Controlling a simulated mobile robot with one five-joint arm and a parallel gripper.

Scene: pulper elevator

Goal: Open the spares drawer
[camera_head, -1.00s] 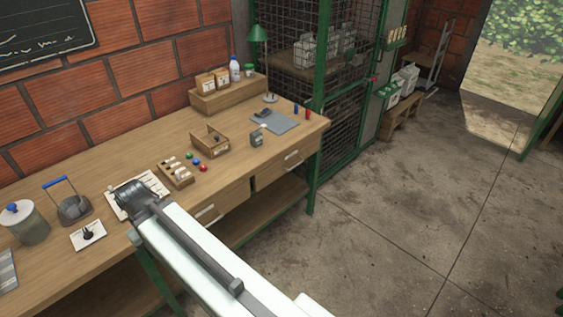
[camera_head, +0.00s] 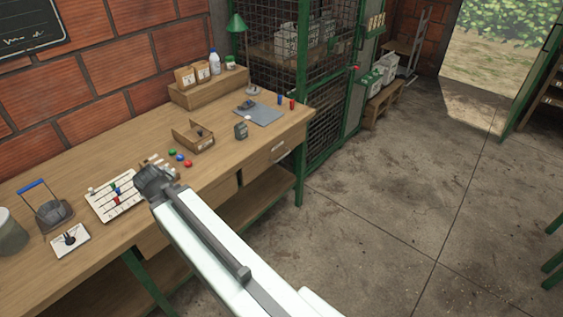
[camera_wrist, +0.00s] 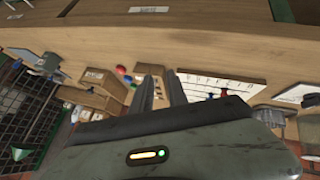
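The wooden workbench (camera_head: 110,165) has two drawer fronts under its top. The right drawer (camera_head: 262,160) has a pale handle (camera_head: 279,148) and looks shut. The left drawer (camera_head: 218,196) is mostly hidden behind my arm. In the wrist view a drawer front (camera_wrist: 200,14) with a small pale label (camera_wrist: 148,9) crosses the top; I cannot read the label, so I cannot tell which drawer holds spares. My gripper (camera_wrist: 160,72) is empty, its two dark fingers a little apart. In the head view my gripper (camera_head: 150,178) is over the bench's front part, apart from the right handle.
On the bench are a white card with coloured pieces (camera_head: 115,195), a small wooden box (camera_head: 194,136), coloured buttons (camera_head: 180,158), a blue-handled holder (camera_head: 48,208) and a grey mat (camera_head: 262,114). A green wire cage (camera_head: 325,95) stands beyond. The concrete floor (camera_head: 390,190) at right is clear.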

